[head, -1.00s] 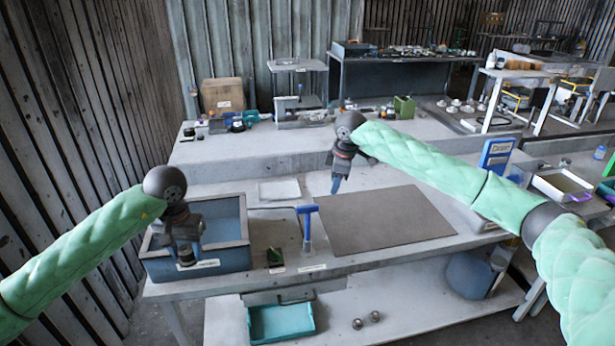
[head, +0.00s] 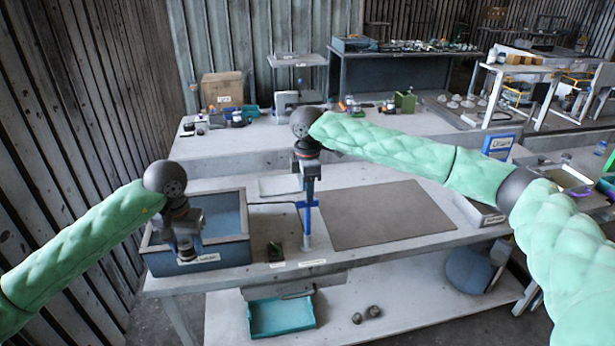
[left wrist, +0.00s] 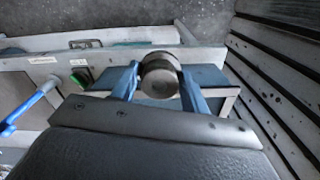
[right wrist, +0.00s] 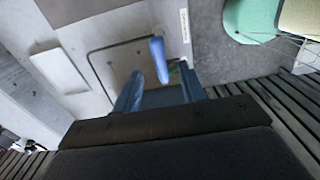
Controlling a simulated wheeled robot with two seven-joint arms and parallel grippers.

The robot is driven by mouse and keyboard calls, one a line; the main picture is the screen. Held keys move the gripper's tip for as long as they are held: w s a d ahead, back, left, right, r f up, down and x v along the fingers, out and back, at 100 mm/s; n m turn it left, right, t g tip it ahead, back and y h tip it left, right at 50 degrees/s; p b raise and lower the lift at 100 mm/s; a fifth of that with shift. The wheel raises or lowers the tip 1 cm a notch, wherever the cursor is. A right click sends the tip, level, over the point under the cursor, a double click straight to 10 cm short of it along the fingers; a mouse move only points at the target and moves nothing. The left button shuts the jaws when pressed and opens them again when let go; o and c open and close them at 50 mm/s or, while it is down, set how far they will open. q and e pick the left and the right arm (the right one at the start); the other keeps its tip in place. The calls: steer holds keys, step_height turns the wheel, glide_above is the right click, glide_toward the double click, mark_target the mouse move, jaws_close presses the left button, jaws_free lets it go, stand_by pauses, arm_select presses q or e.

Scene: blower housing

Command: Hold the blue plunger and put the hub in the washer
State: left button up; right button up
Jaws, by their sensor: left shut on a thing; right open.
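My left gripper (head: 187,246) is shut on the hub, a short grey metal cylinder that shows between its blue fingers in the left wrist view (left wrist: 160,76). It holds the hub at the washer, a blue-grey open box (head: 222,257) with a front label; I cannot tell whether the hub is below the rim. The blue plunger (head: 307,218) stands upright on the table, right of the washer. My right gripper (head: 308,180) is open, pointing down just above the plunger's handle. In the right wrist view the plunger's blue handle (right wrist: 159,60) lies ahead, between the open fingers.
A dark grey mat (head: 385,215) covers the table's middle right. A small green-and-black item (head: 276,252) lies between washer and plunger. A white flat plate (head: 280,186) lies behind. A teal tray (head: 282,317) and two small round parts (head: 366,314) are on the lower shelf.

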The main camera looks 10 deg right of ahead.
mark_target(308, 207)
step_height(308, 207, down, 7)
steer(key=shift+r, duration=0.2)
stand_by(0.3)
jaws_close()
steer(key=shift+f, duration=0.1)
